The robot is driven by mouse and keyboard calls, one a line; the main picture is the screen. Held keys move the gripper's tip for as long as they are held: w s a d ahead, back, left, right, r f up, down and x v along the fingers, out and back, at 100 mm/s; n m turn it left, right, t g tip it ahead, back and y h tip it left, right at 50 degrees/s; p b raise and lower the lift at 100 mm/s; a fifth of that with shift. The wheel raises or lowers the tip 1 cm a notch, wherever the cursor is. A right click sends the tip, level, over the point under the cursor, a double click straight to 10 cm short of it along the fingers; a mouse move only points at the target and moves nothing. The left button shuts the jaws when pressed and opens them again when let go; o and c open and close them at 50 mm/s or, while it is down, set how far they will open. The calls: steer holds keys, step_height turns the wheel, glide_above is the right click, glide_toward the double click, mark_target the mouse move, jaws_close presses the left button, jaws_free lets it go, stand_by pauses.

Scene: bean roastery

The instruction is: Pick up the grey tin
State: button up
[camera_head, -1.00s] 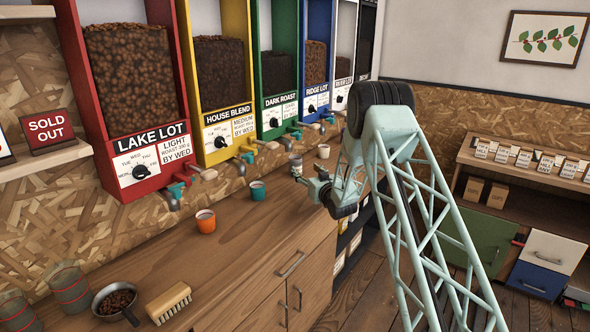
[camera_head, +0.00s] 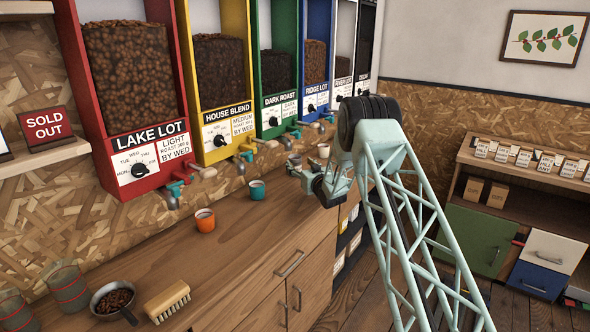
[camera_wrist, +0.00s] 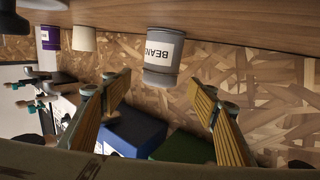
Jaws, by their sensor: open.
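The grey tin (camera_wrist: 162,62) has a white label reading "BEAN" and stands on the wooden counter (camera_wrist: 220,32), which is upside down in the wrist view. My gripper (camera_wrist: 161,83) is open, with one yellow-padded finger on each side below the tin in the picture. The tin lies ahead, between the fingertips' lines, and I see no contact. In the head view my gripper (camera_head: 302,172) is low over the counter's far part, by the tin (camera_head: 295,160), which it partly hides.
A pale cup (camera_head: 323,150) stands behind my gripper. A teal cup (camera_head: 257,190) and an orange cup (camera_head: 205,221) stand nearer. Bean dispensers with taps (camera_head: 262,144) overhang the counter's back. A bean pan (camera_head: 115,301), a brush (camera_head: 167,301) and red-banded grey containers (camera_head: 68,286) are front left.

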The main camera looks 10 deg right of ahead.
mark_target(293, 156)
steer(key=shift+x, duration=0.75)
steer(key=shift+w, duration=0.15)
steer(key=shift+b+x, duration=0.7)
steer(key=shift+x, duration=1.75)
steer(key=shift+r, duration=0.1)
steer(key=shift+c, duration=0.5)
steer(key=c, duration=0.9)
steer(key=shift+r, duration=0.15)
